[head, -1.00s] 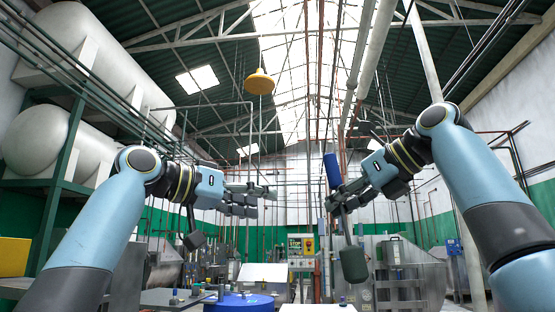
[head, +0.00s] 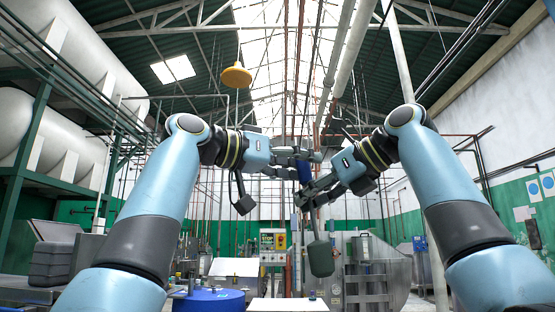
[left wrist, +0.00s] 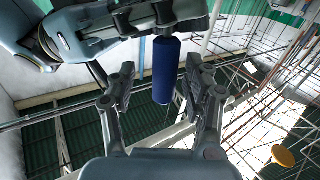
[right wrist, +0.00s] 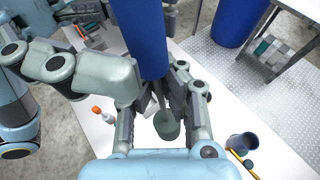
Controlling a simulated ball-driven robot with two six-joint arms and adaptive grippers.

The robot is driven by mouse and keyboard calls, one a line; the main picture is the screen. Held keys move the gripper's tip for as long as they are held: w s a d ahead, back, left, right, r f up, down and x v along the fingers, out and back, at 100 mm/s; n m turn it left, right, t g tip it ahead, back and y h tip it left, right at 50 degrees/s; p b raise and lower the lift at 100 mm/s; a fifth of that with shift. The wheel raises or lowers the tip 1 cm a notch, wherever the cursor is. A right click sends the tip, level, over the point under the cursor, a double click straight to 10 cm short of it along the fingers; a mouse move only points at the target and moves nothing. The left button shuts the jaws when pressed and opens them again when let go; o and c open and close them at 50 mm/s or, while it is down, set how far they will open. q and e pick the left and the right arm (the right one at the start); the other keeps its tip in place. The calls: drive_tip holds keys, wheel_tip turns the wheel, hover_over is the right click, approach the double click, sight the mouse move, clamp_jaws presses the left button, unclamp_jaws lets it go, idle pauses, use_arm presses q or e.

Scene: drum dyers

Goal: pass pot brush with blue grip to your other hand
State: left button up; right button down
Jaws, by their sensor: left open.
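The pot brush has a blue grip (head: 304,171) at the top, a thin shaft and a dark green-grey head (head: 320,259) hanging below. My right gripper (head: 304,198) is shut on the shaft just under the grip; the shaft also shows between its fingers in the right wrist view (right wrist: 155,88). My left gripper (head: 312,162) is open, its fingers at the blue grip from the left. In the left wrist view the grip (left wrist: 166,72) stands between the two open fingers, with a gap visible on each side. The head view partly hides the grip behind the left fingers.
A white tabletop (right wrist: 90,135) lies below, with an orange-capped bottle (right wrist: 102,114) and a dark blue cup (right wrist: 242,142). A blue drum (head: 208,301) stands low in the head view. A yellow lamp (head: 236,76) hangs above. The two grippers are close together.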

use_arm(q)
drive_tip(key=shift+w+d, duration=0.35)
drive_tip(key=shift+d, duration=0.25)
clamp_jaws()
use_arm(e)
drive_tip(key=c, duration=1.6)
unclamp_jaws()
drive_tip(key=shift+o, duration=0.2)
